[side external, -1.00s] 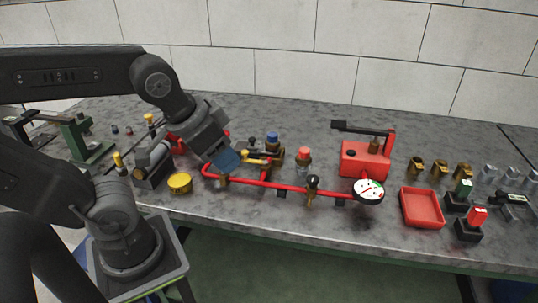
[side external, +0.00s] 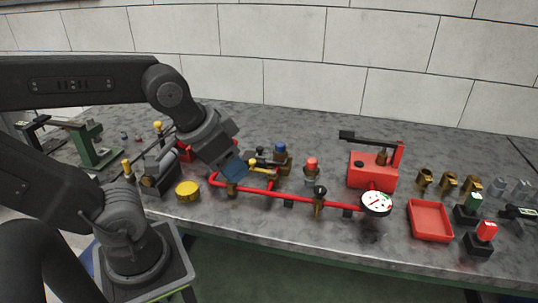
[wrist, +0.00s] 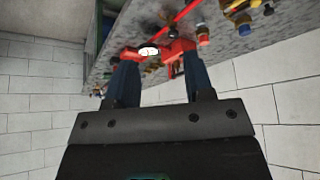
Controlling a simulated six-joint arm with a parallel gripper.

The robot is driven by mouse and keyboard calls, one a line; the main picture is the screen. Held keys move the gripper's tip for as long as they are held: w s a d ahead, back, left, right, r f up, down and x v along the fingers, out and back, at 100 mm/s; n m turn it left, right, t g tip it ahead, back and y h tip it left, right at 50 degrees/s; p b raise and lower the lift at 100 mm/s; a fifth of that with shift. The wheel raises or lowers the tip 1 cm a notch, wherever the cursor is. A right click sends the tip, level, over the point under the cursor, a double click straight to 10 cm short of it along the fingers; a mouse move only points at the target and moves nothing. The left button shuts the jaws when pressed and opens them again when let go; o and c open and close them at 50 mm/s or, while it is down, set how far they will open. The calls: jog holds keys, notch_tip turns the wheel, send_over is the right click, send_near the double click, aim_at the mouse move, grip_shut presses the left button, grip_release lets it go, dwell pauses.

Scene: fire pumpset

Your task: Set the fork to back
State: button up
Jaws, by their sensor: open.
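I cannot tell for sure which part is the fork. My gripper (side external: 236,170) is open and empty, angled down over the left end of the red pipe line (side external: 283,199). Its blue fingers hide part of the fittings behind them in the side view. A yellow-handled valve (side external: 262,168) lies just right of the fingers. In the wrist view my gripper (wrist: 158,60) has its two fingers spread, with red parts and a white dial (wrist: 149,51) showing beyond the tips. Contact with any part cannot be told.
A blue-topped fitting (side external: 281,150), a red-topped fitting (side external: 311,168) and a gauge (side external: 377,203) stand along the pipe. A red hand pump (side external: 371,170) and red tray (side external: 430,221) are farther right. A yellow cap (side external: 188,191) lies left.

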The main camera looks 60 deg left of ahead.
jog(key=shift+o, duration=0.2)
jog(key=n+g, duration=0.5)
jog(key=g, duration=0.1)
send_over(260, 147)
notch_tip(260, 147, down, 4)
notch_tip(260, 147, down, 14)
grip_shut()
